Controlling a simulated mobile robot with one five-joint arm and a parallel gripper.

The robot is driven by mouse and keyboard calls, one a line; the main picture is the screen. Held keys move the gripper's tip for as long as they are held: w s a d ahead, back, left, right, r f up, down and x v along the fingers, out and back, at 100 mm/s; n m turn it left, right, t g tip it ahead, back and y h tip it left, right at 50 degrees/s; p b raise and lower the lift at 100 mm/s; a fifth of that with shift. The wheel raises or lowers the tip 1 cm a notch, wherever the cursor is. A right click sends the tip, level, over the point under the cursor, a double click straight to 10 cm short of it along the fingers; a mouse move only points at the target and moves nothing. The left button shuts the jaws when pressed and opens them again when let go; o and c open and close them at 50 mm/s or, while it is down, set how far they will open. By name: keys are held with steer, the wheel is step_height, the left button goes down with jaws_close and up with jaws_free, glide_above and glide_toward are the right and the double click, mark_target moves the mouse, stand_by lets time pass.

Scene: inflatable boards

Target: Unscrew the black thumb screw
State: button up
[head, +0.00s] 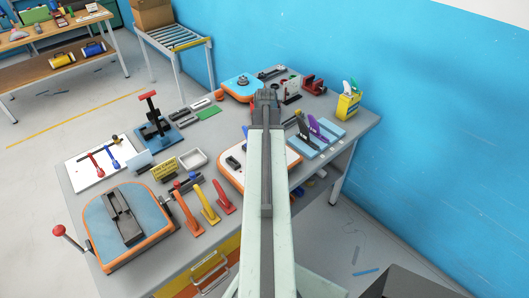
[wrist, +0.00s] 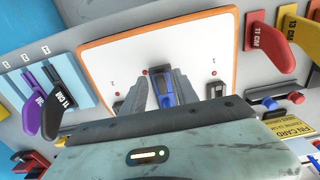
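A white board with an orange rim (wrist: 105,45) fills the upper middle of the wrist view; in the head view its left part (head: 232,150) shows beside my arm. My gripper (wrist: 158,88) is over this board, its two grey fingers apart. A blue part with dark grey (wrist: 163,90) shows between the fingers; I cannot tell whether they touch it. A small black part (wrist: 215,89) is on the board to the right of the fingers, and also shows in the head view (head: 232,162). I cannot tell whether it is the black thumb screw.
Black and purple levers (wrist: 45,110) stand left of the board in the wrist view; red and yellow levers (wrist: 268,33) are to the right. In the head view, a blue board with orange rim (head: 135,225) lies front left, and a blue wall (head: 420,120) is at the right.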

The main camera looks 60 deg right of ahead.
steer(key=shift+r, duration=0.15)
step_height(320, 180, up, 8)
steer(key=p, duration=0.8)
steer(key=shift+f, duration=0.2)
steer(key=shift+s+f, duration=0.1)
